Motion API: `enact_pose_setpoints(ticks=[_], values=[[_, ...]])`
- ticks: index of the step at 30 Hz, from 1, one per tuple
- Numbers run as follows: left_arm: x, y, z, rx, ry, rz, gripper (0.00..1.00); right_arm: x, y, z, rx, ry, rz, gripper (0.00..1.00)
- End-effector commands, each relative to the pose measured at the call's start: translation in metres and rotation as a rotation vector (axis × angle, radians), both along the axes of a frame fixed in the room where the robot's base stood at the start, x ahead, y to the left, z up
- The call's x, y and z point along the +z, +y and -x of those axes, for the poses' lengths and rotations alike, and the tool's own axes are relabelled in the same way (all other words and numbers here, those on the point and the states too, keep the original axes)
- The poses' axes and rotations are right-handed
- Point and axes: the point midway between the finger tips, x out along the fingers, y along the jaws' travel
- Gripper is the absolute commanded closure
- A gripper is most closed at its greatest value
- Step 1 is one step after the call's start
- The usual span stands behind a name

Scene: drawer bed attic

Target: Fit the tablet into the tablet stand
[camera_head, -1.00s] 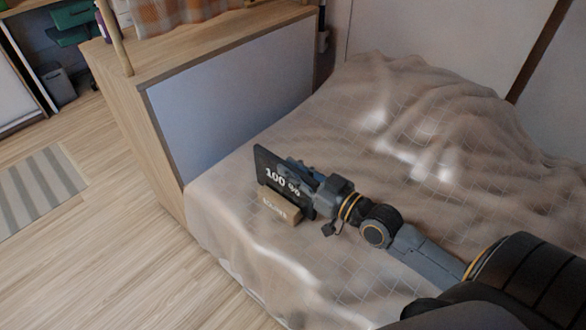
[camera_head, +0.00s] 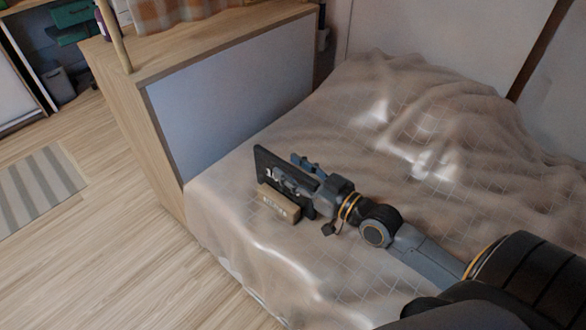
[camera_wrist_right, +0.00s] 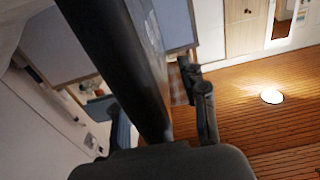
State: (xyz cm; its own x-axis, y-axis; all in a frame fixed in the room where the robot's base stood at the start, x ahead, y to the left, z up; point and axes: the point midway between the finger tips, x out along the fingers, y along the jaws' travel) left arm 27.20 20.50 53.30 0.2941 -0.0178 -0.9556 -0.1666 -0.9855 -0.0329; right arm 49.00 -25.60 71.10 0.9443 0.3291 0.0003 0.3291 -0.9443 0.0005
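The dark tablet (camera_head: 262,166) stands upright, tilted, near the bed's left edge in the head view. The small wooden tablet stand (camera_head: 279,204) is at its lower front side. The block hides part of the tablet's lower edge, so I cannot tell how far the tablet sits in a slot. My right gripper (camera_head: 298,173) is open around the tablet, one finger in front of its screen and one behind. In the right wrist view the tablet (camera_wrist_right: 140,62) shows edge-on between the spread fingers, with a clear gap to the right finger. My left gripper is not in view.
The rumpled beige bedcover (camera_head: 395,190) spreads under and right of the stand. A wooden bed end with a blue-grey panel (camera_head: 225,105) rises behind it. The wooden floor (camera_head: 120,250) drops away at left, with a striped rug (camera_head: 40,185).

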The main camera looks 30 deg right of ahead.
Motion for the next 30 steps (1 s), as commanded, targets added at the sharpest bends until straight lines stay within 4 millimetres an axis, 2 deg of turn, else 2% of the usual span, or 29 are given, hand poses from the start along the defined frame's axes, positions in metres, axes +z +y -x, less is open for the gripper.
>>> enact_pose_setpoints(ticks=[8, 21, 30], values=[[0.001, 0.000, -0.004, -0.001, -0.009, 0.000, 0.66, -0.003, -0.004, 0.011, -0.001, 0.006, 0.003, 0.57], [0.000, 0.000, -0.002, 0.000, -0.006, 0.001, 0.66, -0.003, -0.028, 0.080, 0.000, 0.008, 0.005, 0.57], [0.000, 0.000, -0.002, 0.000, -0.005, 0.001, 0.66, -0.001, -0.038, 0.109, 0.000, 0.003, 0.001, 0.57]])
